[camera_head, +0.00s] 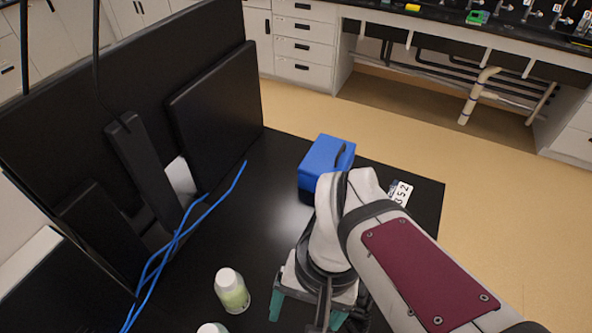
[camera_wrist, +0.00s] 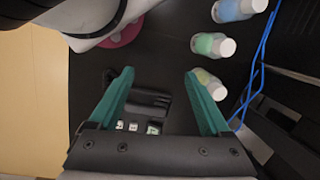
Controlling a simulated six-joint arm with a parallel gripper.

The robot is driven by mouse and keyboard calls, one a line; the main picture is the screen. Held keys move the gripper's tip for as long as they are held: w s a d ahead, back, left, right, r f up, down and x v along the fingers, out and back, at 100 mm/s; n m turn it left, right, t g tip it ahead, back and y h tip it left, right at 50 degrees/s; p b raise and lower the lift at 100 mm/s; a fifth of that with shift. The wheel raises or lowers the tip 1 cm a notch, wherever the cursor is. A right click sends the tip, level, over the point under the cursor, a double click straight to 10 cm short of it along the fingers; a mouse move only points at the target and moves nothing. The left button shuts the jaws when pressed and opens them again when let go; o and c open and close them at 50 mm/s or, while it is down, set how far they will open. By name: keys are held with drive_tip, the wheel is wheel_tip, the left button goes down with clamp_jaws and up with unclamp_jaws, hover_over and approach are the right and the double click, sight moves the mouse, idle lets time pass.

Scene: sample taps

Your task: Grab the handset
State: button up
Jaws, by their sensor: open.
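My gripper (camera_head: 306,312) is above the black table in the head view, with its teal fingers pointing down. In the wrist view my gripper (camera_wrist: 159,74) is open, with its two teal fingers wide apart. A dark object, which looks like the handset (camera_wrist: 150,103), shows between the fingers in the wrist view. It has a few small pale and greenish patches along its lower side. Neither finger visibly touches it. Its lower part is covered by the gripper body. In the head view I cannot make out the handset, as my arm and gripper cover that area.
A yellowish bottle (camera_wrist: 207,82) stands just right of the right finger, with a green bottle (camera_wrist: 208,44) and a blue bottle (camera_wrist: 236,9) beyond. A blue box (camera_head: 323,160) stands behind my arm. Blue cables (camera_head: 190,222) and black monitors (camera_head: 214,115) are at left.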

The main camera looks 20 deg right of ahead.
drive_tip(key=w+d+f+m+y, duration=0.2)
drive_tip(key=w+d+m+y, duration=0.2)
drive_tip(key=d+m, duration=0.25)
drive_tip(key=s+d+f+m+t+y, duration=0.2)
drive_tip(key=d+f+m+t, duration=0.3)
drive_tip(key=d, duration=0.4)
drive_tip(key=s+d+f+m+t+y, duration=0.1)
drive_tip(key=d+f+m+t+y, duration=0.25)
drive_tip(key=d+m, duration=0.35)
drive_tip(key=shift+n+g+h, duration=0.25)
drive_tip(key=shift+h, duration=0.3)
drive_tip(key=x, duration=0.9)
drive_tip(key=w+x, duration=0.1)
drive_tip(key=x, duration=0.4)
drive_tip(key=shift+d+f, duration=0.1)
drive_tip(key=shift+w+f, duration=0.15)
drive_tip(key=shift+w, duration=0.05)
clamp_jaws()
